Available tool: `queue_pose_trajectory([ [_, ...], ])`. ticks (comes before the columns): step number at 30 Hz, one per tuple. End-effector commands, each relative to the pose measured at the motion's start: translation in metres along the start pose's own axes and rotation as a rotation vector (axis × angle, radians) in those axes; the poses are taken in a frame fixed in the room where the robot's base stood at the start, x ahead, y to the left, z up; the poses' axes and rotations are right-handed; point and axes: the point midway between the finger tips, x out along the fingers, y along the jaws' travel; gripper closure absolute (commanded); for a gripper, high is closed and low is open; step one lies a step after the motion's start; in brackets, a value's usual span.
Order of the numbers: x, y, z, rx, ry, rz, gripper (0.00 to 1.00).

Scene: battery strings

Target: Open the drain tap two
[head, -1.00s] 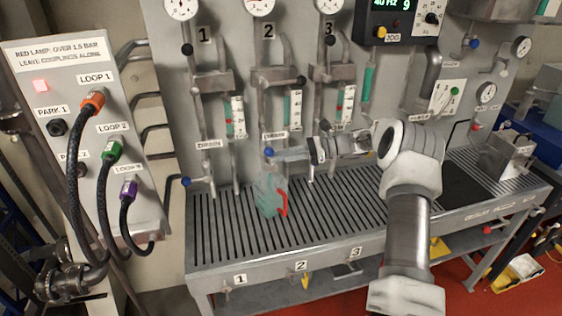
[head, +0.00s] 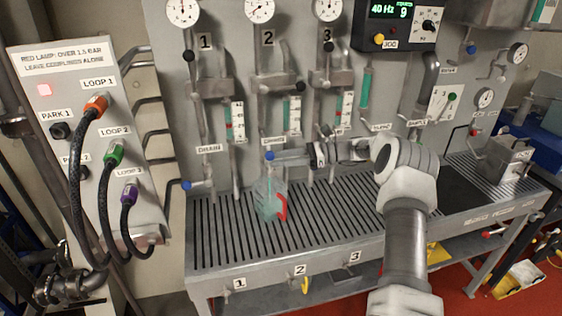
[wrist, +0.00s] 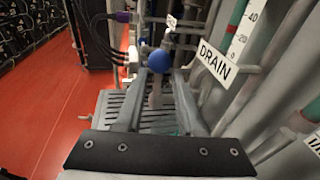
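The blue ball knob of drain tap two (head: 269,155) sits in the middle column, by the DRAIN label and above a clear jug with a red handle (head: 270,198). My gripper (head: 284,155) reaches in from the right at the knob's height. In the wrist view a blue knob (wrist: 159,61) shows at the fingertips, between the two spread fingers of my gripper (wrist: 158,80). A gap shows on both sides of it, so the gripper looks open. The exact depth of the knob relative to the tips is hard to tell.
Another blue drain knob (head: 186,185) is at column one. The slatted drip bench (head: 225,240) runs below the taps. The hose panel (head: 85,75) with a lit red lamp stands at the left. The wall panel and pipes are close behind my gripper.

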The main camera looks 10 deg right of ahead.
Motion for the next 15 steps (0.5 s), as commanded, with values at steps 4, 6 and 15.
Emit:
queue_pose_trajectory([
  [4,0.000,-0.001,0.004,-0.004,-0.004,0.000,0.56],
  [6,0.000,0.000,0.002,-0.002,-0.003,0.000,0.56],
  [15,-0.019,-0.001,-0.002,0.000,0.000,-0.004,0.56],
])
